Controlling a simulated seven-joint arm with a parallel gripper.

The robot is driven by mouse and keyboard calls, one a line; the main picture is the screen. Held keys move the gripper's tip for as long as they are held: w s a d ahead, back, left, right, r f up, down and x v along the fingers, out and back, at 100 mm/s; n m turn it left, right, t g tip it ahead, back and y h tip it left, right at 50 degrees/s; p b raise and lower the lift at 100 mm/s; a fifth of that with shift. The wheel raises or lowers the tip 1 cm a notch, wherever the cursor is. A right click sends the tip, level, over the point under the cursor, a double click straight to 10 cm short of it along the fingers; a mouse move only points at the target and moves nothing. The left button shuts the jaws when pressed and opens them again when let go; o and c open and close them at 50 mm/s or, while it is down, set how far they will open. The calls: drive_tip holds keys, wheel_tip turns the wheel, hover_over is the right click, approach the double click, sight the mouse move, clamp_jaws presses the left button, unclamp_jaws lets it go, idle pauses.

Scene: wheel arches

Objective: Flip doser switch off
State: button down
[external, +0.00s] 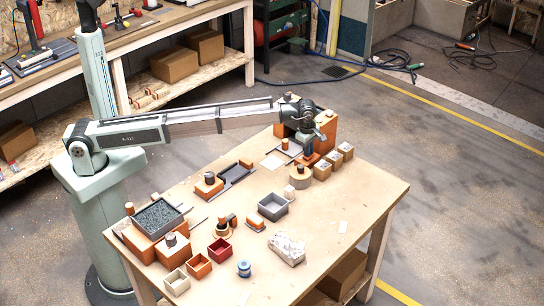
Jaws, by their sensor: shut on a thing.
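My gripper (307,150) is at the far end of the table, pointing down beside a tall orange unit (327,130). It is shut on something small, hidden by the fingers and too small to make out. I cannot tell whether that is the doser switch. The orange unit may be the doser, but no label is readable. A round tan piece (299,177) sits just below the gripper. I cannot see a switch or its position.
Several small brown boxes (334,158) stand right of the gripper. A grey open bin (273,207), a dark tray (237,174) and a gravel-filled tray (157,217) are on the table (365,205). The table's right side is mostly clear.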

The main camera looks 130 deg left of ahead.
wheel_tip(320, 180, up, 14)
drive_tip(key=d, duration=0.1)
drive_tip(key=shift+d, duration=0.35)
idle(0.4)
drive_tip(key=shift+r+y, duration=0.1)
drive_tip(key=shift+y, duration=0.4)
drive_tip(key=x, duration=1.4)
